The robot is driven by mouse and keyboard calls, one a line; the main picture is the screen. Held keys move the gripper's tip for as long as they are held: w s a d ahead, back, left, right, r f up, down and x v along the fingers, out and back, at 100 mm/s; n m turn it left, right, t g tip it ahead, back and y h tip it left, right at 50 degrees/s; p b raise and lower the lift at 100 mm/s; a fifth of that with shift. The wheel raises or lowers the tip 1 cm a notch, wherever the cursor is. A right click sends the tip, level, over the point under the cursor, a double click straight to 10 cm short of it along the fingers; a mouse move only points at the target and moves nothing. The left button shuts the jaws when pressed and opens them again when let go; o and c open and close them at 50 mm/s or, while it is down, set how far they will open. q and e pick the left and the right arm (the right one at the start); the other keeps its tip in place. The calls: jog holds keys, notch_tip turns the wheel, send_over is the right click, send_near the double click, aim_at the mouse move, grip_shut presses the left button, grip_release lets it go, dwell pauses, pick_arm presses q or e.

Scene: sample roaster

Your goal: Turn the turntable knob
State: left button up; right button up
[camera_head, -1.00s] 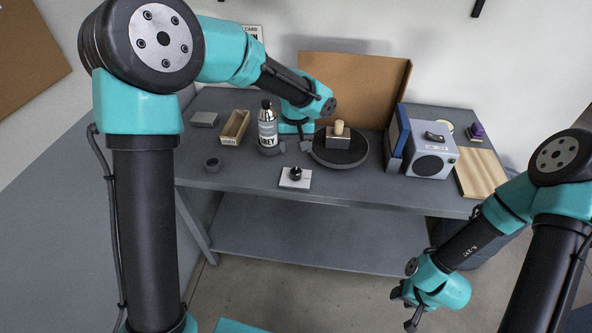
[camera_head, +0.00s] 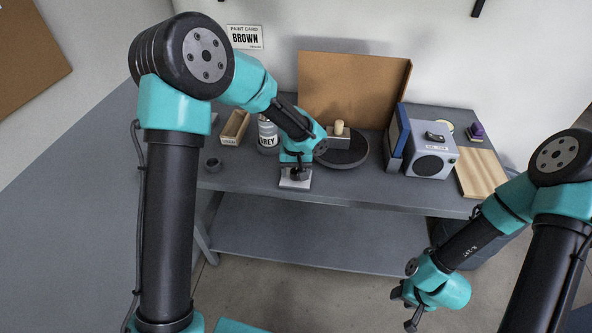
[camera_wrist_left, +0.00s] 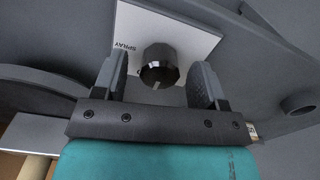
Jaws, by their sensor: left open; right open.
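The black knob (camera_wrist_left: 159,66) sits on a white plate with printed lettering, seen in the left wrist view (camera_wrist_left: 187,32). The plate also shows in the head view (camera_head: 290,184) at the table's front, with the knob hidden under my gripper. My left gripper (camera_head: 297,176) is over the plate, open, with one finger on each side of the knob in the wrist view (camera_wrist_left: 158,80). I see gaps between knob and fingers. The dark round turntable (camera_head: 350,158) carries a grey block with a pale knob-shaped top (camera_head: 338,137). My right gripper (camera_head: 408,308) hangs open and empty in front of the table.
A cardboard panel (camera_head: 353,88) stands behind the turntable. A speaker-like box (camera_head: 432,160) and a wooden board (camera_head: 482,174) are at right.

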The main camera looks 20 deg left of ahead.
pick_arm(q)
jog(key=shift+c, duration=0.5)
jog(key=c, duration=0.8)
jog(key=shift+c, duration=0.2)
jog(key=shift+m, duration=0.5)
jog(key=m, duration=0.7)
jog(key=shift+m, duration=0.4)
jog(key=m, duration=0.4)
jog(key=shift+m, duration=0.3)
jog(key=m, duration=0.4)
jog(key=shift+m, duration=0.3)
